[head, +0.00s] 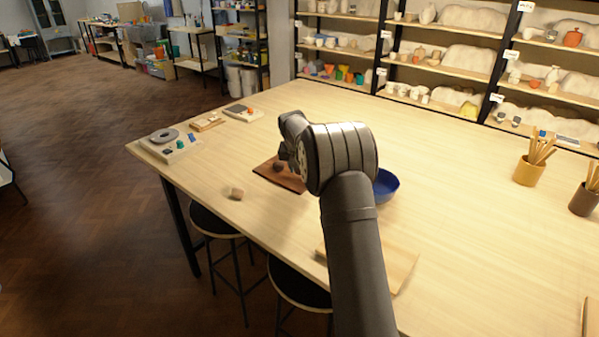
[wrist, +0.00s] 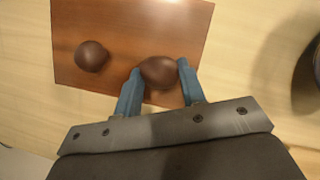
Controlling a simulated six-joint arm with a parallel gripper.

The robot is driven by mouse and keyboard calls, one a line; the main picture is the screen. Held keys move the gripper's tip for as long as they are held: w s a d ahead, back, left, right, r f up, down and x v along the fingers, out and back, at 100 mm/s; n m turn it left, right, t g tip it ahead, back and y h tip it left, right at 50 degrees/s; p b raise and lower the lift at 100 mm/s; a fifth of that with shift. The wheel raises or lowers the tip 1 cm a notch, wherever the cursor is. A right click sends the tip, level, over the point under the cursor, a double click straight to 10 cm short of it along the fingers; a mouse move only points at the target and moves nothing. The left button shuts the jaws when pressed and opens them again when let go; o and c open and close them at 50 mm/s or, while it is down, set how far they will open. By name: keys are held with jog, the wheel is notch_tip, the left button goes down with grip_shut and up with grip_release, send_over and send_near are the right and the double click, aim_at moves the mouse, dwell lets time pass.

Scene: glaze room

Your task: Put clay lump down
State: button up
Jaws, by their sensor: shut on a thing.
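In the wrist view, my gripper (wrist: 159,68) has its blue fingers closed on either side of a dark brown rounded clay lump (wrist: 158,74). The lump is over the near part of a reddish-brown board (wrist: 120,20); I cannot tell whether it touches it. A second brown lump (wrist: 91,56) sits on the board to the left. In the head view, the board (head: 291,182) lies on the table below my gripper (head: 283,158), with a dark lump (head: 278,167) at the fingertips; my arm partly covers the area.
A blue bowl (head: 386,186) stands to the right, partly behind my arm. A scale-like device (head: 170,145) is at the left edge. A pale wooden board (head: 400,265) lies near the front.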

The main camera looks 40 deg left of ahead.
jog(key=shift+f, duration=0.75)
jog(key=shift+f, duration=0.1)
jog(key=o, duration=1)
jog(key=shift+f, duration=0.1)
jog(key=v, duration=1.2)
jog(key=shift+r, duration=0.25)
jog(key=shift+w+f, duration=0.1)
